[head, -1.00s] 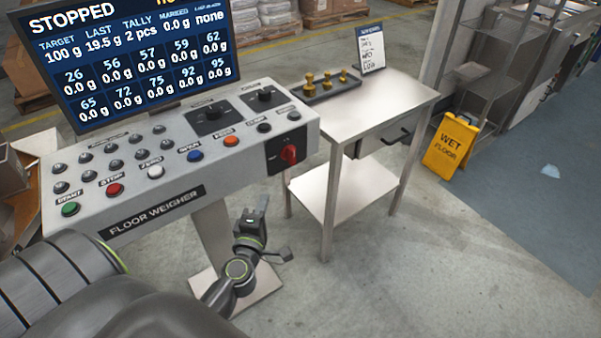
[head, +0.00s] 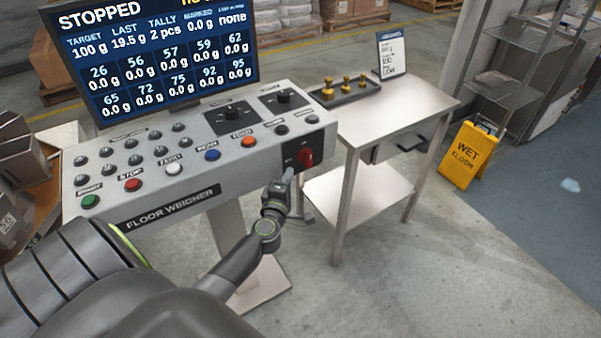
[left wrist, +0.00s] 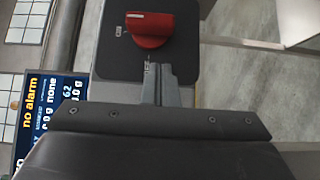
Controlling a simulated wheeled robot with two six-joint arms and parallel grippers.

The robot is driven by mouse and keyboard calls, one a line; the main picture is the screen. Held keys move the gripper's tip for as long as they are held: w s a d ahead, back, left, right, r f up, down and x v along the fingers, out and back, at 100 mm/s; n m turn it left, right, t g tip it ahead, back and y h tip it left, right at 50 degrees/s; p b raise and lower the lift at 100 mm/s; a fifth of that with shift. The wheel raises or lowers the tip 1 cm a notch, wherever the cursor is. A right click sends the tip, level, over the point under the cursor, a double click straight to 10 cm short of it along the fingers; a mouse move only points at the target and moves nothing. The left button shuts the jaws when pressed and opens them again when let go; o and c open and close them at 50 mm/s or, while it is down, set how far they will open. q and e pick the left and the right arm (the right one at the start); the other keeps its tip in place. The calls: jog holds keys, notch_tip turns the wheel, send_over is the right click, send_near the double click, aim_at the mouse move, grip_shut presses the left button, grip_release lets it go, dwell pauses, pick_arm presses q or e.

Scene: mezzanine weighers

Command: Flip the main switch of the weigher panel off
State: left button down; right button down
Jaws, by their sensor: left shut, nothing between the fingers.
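The main switch is a red rotary knob (head: 304,158) on a black plate (head: 290,157) at the right end of the front face of the floor weigher panel (head: 165,205). In the left wrist view the red knob (left wrist: 149,29) is just beyond my left gripper's fingertips (left wrist: 158,70). The fingers are shut and empty, and a small gap to the knob seems to show. In the head view my left gripper (head: 286,178) is just left of and below the knob, partly covering the plate. The screen (head: 150,55) reads STOPPED. My right gripper is not in view.
A steel table (head: 400,105) stands right of the panel, with a tray (head: 345,97) of brass weights and a sign on top. A yellow wet-floor sign (head: 467,155) stands farther right. Buttons and dials cover the panel top. The floor in front is clear.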

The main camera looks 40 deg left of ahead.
aim_at(304, 163)
pick_arm(q)
jog(key=shift+w+d, duration=0.4)
jog(key=shift+w, duration=0.45)
jog(key=shift+w+d, duration=0.4)
jog(key=shift+w, duration=0.45)
